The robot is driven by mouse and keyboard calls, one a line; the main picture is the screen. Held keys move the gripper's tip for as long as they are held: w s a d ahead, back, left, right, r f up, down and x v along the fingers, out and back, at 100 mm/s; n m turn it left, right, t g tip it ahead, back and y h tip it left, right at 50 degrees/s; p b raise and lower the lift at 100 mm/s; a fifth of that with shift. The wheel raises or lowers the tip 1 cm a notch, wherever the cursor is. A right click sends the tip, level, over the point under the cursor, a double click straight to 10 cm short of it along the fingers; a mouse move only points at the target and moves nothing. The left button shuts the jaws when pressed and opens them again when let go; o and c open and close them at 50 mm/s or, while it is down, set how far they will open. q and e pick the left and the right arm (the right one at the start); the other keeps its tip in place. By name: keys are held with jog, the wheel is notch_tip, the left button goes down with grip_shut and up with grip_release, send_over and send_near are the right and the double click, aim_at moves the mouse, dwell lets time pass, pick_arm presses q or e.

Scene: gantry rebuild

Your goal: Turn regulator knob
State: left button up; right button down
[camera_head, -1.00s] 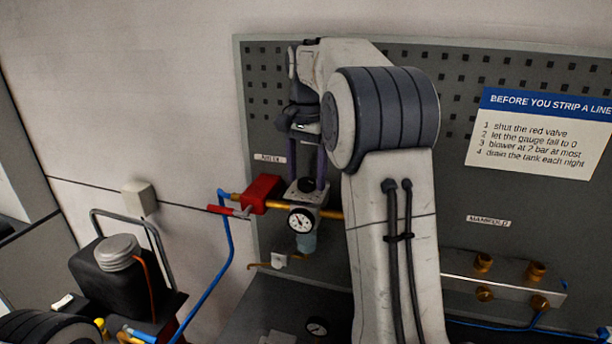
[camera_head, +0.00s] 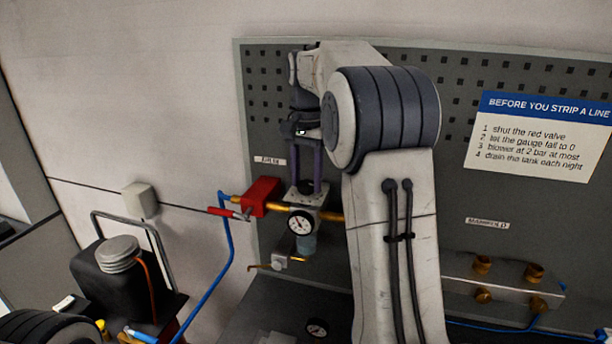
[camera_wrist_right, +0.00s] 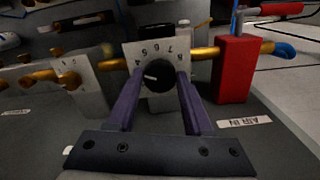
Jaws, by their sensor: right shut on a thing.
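The regulator (camera_head: 318,199) is mounted on the grey pegboard, with a round white gauge (camera_head: 300,223) on its front and a clear bowl below. Its black knob (camera_wrist_right: 158,80) shows in the right wrist view, with a white pointer mark, in front of a pale plate with numbers. My right gripper (camera_wrist_right: 160,76) is shut on the knob, one purple finger on each side. In the head view my right gripper (camera_head: 306,184) reaches down to the knob from above, and its fingers largely hide the knob. My left gripper is not in view.
A red valve block (camera_head: 262,194) with a red handle sits just left of the regulator, joined to a blue hose (camera_head: 212,282). A brass-fitted manifold (camera_head: 512,286) is at right. A black tank (camera_head: 108,285) stands at lower left. A sign (camera_head: 540,135) hangs upper right.

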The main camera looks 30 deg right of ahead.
aim_at(307, 184)
jog(key=shift+n+p, duration=0.95)
jog(key=shift+n, duration=1.25)
jog(key=shift+c, duration=1.5)
grip_release()
jog(key=shift+r, duration=0.15)
notch_tip(307, 184, up, 10)
jog(key=shift+r, duration=0.1)
